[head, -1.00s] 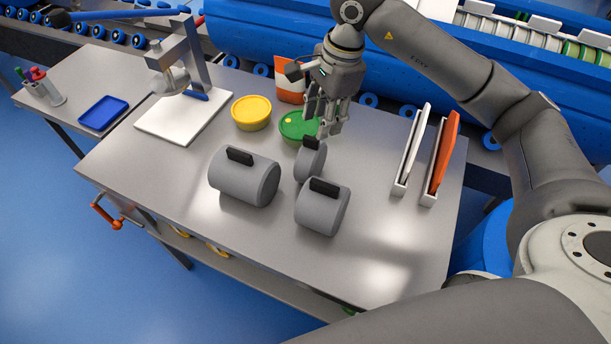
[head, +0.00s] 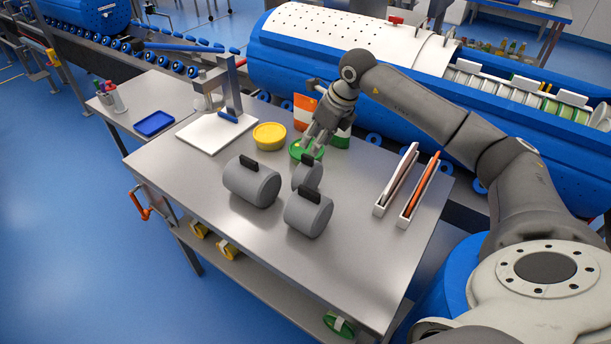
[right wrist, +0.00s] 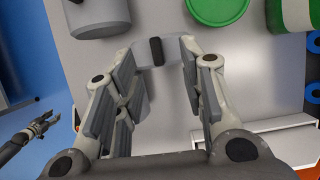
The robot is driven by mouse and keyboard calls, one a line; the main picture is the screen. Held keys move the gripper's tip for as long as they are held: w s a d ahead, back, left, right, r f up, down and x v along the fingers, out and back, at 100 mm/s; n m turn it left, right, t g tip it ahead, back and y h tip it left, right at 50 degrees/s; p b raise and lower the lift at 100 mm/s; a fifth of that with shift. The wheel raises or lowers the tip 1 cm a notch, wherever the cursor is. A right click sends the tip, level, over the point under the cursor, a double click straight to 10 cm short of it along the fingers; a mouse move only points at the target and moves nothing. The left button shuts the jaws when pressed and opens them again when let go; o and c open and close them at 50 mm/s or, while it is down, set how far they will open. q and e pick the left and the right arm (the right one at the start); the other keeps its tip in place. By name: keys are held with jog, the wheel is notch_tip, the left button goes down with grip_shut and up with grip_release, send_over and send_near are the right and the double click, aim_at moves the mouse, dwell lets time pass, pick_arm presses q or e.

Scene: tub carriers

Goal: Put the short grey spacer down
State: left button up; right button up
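My left gripper (right wrist: 47,121) shows small at the left of the right wrist view, fingers apart and empty, away from the table top.
The long grey drum (head: 250,183) is to the spacer's left, and the medium drum (head: 307,213) in front. The green tub (head: 300,152) is close behind, beside the yellow tub (head: 269,137). The table (head: 350,260) is bare in front.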

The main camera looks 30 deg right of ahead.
aim_at(308, 155)
jog(key=p+x, duration=0.2)
jog(key=x, duration=0.2)
jog(key=shift+s+a+f, duration=0.15)
jog(key=shift+a+f, duration=0.05)
jog(key=shift+a, duration=0.05)
jog(key=shift+f+p, duration=0.3)
jog(key=shift+f, duration=0.05)
jog(key=shift+w+f, duration=0.15)
jog(key=shift+w, duration=0.05)
jog(key=shift+c, duration=1.4)
jog(key=c, duration=0.5)
pick_arm(q)
jog(key=shift+s+a+r, duration=0.2)
jog(key=shift+s+r, duration=1.05)
jog(key=shift+s, duration=0.2)
pick_arm(e)
grip_shut()
